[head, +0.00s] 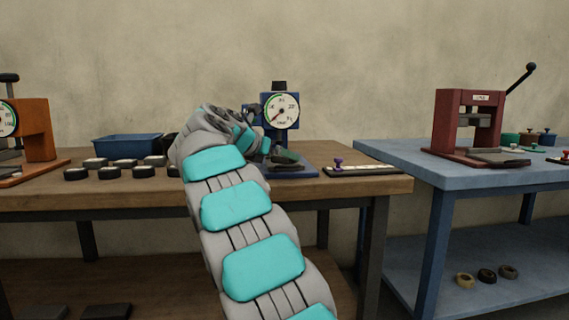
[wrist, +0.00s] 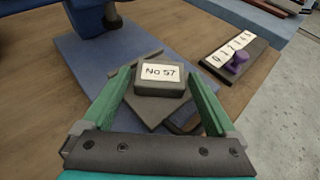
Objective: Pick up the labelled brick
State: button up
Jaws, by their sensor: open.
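The labelled brick (wrist: 158,91) is a dark grey block with a white label reading "No 57" on its top. In the wrist view it sits on a dark square plate (wrist: 150,113), over the blue base (wrist: 85,50) of the gauge press. My gripper (wrist: 159,74) is open, with one green finger on either side of the brick and visible gaps between. I cannot tell how far the fingers are above it. In the head view my arm and gripper largely cover this spot, in front of the blue gauge press (head: 281,112).
A numbered board with a purple knob (wrist: 237,62) lies right of the brick; the head view shows it too (head: 362,169). Left are several dark round pieces (head: 110,171), a blue bin (head: 128,147) and an orange press (head: 37,130). A blue table (head: 400,165) with a red press (head: 470,120) stands right.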

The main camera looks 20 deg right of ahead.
jog(key=shift+w+d+f, duration=0.15)
jog(key=shift+w+d, duration=0.05)
jog(key=shift+d, duration=0.15)
jog(key=c, duration=1.3)
